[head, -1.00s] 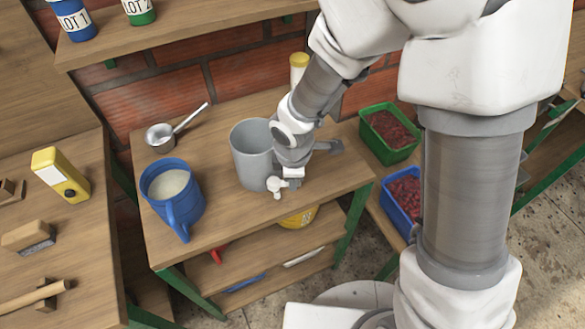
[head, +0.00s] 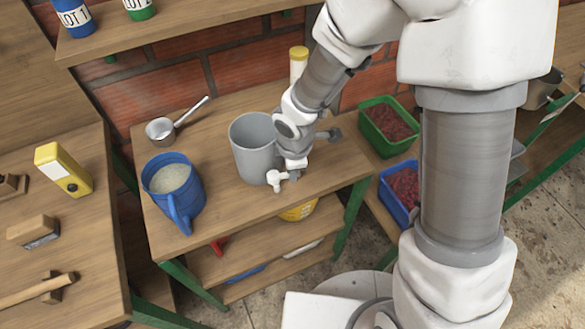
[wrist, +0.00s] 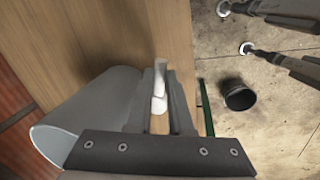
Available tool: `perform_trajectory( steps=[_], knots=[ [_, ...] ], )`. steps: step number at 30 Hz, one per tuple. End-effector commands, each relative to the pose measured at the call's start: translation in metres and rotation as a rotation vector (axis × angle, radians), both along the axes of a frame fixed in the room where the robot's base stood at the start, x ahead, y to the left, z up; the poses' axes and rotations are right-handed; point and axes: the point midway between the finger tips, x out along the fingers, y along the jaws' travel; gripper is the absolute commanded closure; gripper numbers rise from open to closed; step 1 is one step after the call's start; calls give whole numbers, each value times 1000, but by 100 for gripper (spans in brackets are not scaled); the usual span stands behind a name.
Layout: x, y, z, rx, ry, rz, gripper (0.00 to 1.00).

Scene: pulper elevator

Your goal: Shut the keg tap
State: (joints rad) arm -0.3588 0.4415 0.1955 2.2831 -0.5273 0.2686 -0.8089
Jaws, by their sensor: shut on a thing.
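The keg is a grey open-topped cylinder (head: 253,150) standing on the wooden table. Its small white tap (head: 276,179) sticks out low on the near side. My gripper (head: 294,166) reaches down close beside the keg, on its right. In the wrist view my gripper (wrist: 161,92) has its two dark fingers closed on a white piece of the tap (wrist: 159,82), and the keg (wrist: 85,112) lies just left of the fingers. The head view hides the fingertips behind the wrist, so the exact handle angle is hard to tell.
A blue jug (head: 173,192) with pale contents stands left of the keg. A metal ladle (head: 176,124) lies behind it. A yellow-capped container (head: 298,62) stands at the back. Green (head: 388,128) and blue (head: 400,190) bins of red fruit are to the right. The table's front edge is clear.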

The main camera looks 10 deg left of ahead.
Motion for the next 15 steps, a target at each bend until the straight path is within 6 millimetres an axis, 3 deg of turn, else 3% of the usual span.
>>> perform_trajectory(
  steps=[14,15],
  knots=[
    [0,0,0,0,0,0,100],
    [0,0,0,0,0,0,76]
  ],
)
